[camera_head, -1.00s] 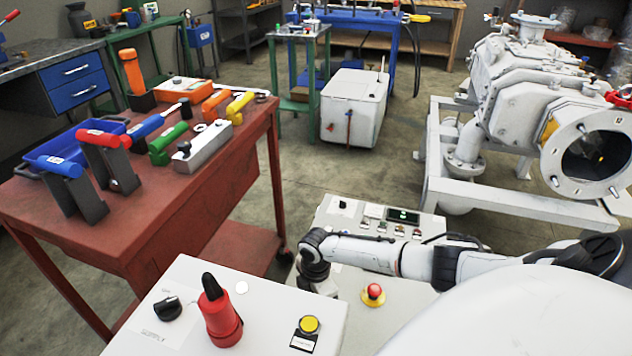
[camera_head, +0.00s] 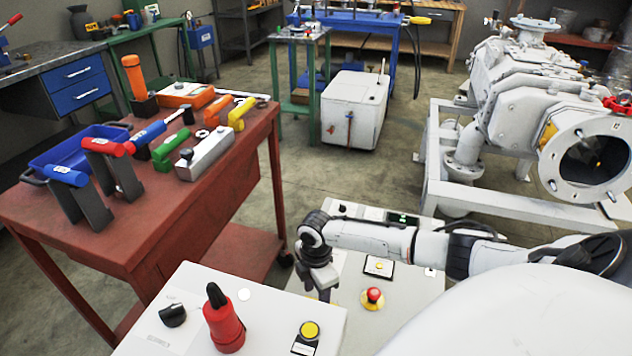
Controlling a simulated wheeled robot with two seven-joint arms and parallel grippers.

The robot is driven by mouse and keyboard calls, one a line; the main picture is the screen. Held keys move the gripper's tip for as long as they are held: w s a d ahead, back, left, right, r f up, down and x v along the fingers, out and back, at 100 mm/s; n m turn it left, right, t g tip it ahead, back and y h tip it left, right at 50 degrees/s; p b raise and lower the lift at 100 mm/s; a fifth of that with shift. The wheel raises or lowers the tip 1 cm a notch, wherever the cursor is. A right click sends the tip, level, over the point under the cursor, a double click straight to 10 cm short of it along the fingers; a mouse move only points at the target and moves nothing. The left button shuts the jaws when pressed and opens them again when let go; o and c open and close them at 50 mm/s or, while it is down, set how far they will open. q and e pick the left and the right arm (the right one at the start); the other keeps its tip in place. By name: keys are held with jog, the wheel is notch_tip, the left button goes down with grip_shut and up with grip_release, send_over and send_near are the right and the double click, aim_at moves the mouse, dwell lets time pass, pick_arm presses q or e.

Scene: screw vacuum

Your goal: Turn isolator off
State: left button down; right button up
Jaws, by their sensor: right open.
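A white control box stands at the bottom. On its top are a red rotary switch with a black handle (camera_head: 222,318), a black knob (camera_head: 172,315) on the left, and a yellow button (camera_head: 309,330) on the right. No readable label shows which one is the isolator; the red switch with the black handle looks most like one. My right gripper (camera_head: 325,292) points down behind the box's far right corner. It is open, with nothing seen in it, and is apart from the red switch. My left gripper is not in view.
Behind the box is a second panel with a red stop button (camera_head: 372,298), a yellow button (camera_head: 379,266) and a small display (camera_head: 402,218), partly hidden by my right arm. A red workbench (camera_head: 190,215) with tools stands left. White pump machinery (camera_head: 520,110) stands right.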

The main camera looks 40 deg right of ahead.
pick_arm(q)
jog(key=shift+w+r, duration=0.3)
pick_arm(e)
notch_tip(320, 180, up, 3)
jog(key=shift+r, duration=0.2)
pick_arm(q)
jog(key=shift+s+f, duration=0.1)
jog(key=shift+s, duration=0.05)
